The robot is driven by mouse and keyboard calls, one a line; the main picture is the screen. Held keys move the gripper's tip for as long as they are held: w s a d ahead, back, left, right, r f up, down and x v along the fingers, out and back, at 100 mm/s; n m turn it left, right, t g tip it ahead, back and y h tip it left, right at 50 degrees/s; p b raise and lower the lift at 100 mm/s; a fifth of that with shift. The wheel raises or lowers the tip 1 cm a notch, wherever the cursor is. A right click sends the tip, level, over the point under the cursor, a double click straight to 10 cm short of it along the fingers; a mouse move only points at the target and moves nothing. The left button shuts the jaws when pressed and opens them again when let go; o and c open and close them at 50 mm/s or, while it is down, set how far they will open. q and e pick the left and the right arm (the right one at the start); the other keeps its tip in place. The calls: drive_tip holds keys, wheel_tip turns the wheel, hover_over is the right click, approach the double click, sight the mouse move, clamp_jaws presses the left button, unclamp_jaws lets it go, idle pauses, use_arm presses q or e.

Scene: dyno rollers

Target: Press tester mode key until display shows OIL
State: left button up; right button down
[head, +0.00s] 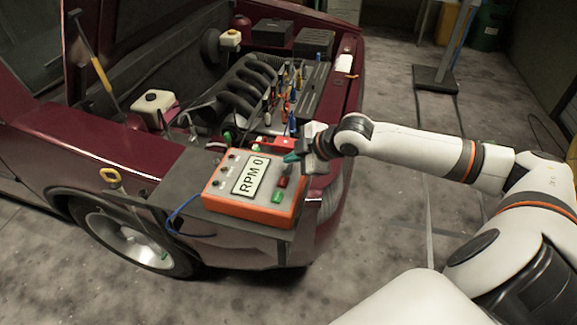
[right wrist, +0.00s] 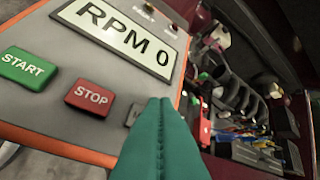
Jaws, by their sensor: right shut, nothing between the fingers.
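The tester (head: 222,200) is an orange box with a grey face, standing on a dark ledge at the car's front. Its display (head: 249,174) reads "RPM 0", as it does in the right wrist view (right wrist: 120,37). A grey key (right wrist: 132,114) starting with "M" is mostly hidden behind my fingers in the right wrist view. My right gripper (head: 291,158) is shut and empty, its teal fingertips over the tester's far right corner. In the right wrist view the fingers (right wrist: 163,135) overlap that key; I cannot tell whether they touch it. My left gripper is not in view.
A red STOP key (right wrist: 90,97) and a green START key (right wrist: 28,69) sit beside the grey key. The open engine bay with a black manifold (head: 245,88) and several coloured tools lies behind the tester. Floor to the right is mostly clear around a dark post base (head: 436,78).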

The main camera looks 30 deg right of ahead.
drive_tip(key=shift+f, duration=0.1)
drive_tip(key=shift+f, duration=0.25)
drive_tip(key=shift+f, duration=0.5)
idle(0.6)
drive_tip(key=shift+r+p, duration=0.1)
drive_tip(key=shift+p, duration=0.2)
drive_tip(key=shift+r+p, duration=0.75)
drive_tip(key=shift+p, duration=0.3)
wheel_tip(320, 180, up, 5)
drive_tip(key=p, duration=0.5)
